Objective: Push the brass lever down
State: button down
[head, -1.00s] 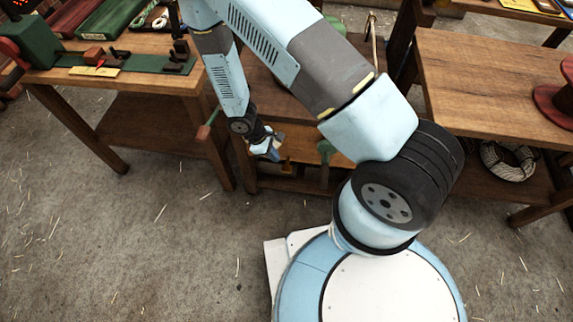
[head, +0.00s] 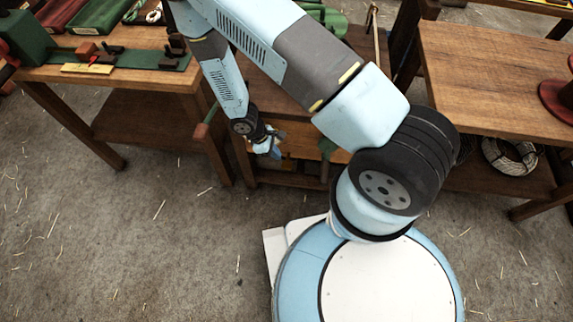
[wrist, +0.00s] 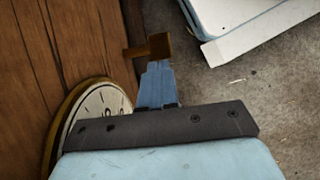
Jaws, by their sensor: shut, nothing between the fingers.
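The brass lever (wrist: 157,45) shows in the wrist view as a small dull-gold block with a short stub pointing left. My gripper (wrist: 158,68) is shut and empty, its light blue fingertips right at the near side of the block. I cannot tell whether they touch it. In the head view my gripper (head: 275,152) hangs low in front of the middle wooden bench (head: 285,135). The lever cannot be made out there, being too small or hidden by my gripper.
A brass-rimmed round dial (wrist: 98,110) is on the wooden face left of my fingers, partly covered by the gripper body. Another bench (head: 500,85) stands right, with a coiled rope (head: 508,158) below. A left bench (head: 130,75) holds tools. Concrete floor (head: 150,240) in front is open.

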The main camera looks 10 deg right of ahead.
aim_at(283, 164)
jog(key=shift+x, duration=2.5)
jog(key=shift+f, duration=0.9)
jog(key=a, duration=0.1)
jog(key=w+a+r, duration=0.1)
jog(key=shift+a, duration=0.35)
jog(key=shift+r, duration=0.15)
